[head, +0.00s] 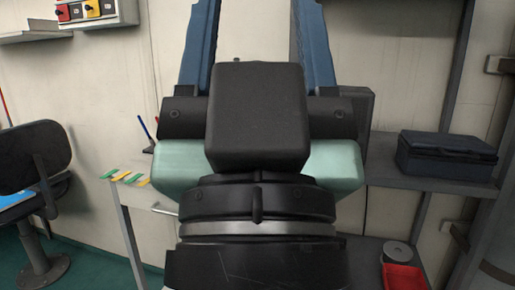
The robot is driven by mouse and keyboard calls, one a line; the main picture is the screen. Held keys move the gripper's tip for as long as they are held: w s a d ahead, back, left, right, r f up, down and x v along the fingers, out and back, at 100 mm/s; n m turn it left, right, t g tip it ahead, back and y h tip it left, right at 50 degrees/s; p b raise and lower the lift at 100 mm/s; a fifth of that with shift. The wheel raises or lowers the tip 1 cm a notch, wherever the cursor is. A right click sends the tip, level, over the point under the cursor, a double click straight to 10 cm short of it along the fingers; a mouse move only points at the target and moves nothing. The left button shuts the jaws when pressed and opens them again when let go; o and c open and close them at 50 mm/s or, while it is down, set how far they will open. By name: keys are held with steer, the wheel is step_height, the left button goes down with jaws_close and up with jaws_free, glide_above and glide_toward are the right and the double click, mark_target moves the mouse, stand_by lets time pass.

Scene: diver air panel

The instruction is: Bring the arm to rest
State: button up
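My gripper (258,25) fills the middle of the head view, close to the camera and pointing up and away. Its two blue fingers stand well apart, with only the pale wall showing between them. The fingertips are cut off by the top edge of the picture. My black wrist and the pale green gripper body show below the fingers. I see nothing held in the visible part of the gap.
A shelf (410,179) at the right holds a dark blue case (446,156). A red bin (402,278) sits lower right. A black chair (36,158) stands at the left. A small table (117,186) with colored tags is left of my gripper. A switch box (97,12) hangs upper left.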

step_height(320, 180, up, 32)
steer(key=p, duration=2.9)
steer(key=shift+f, duration=0.1)
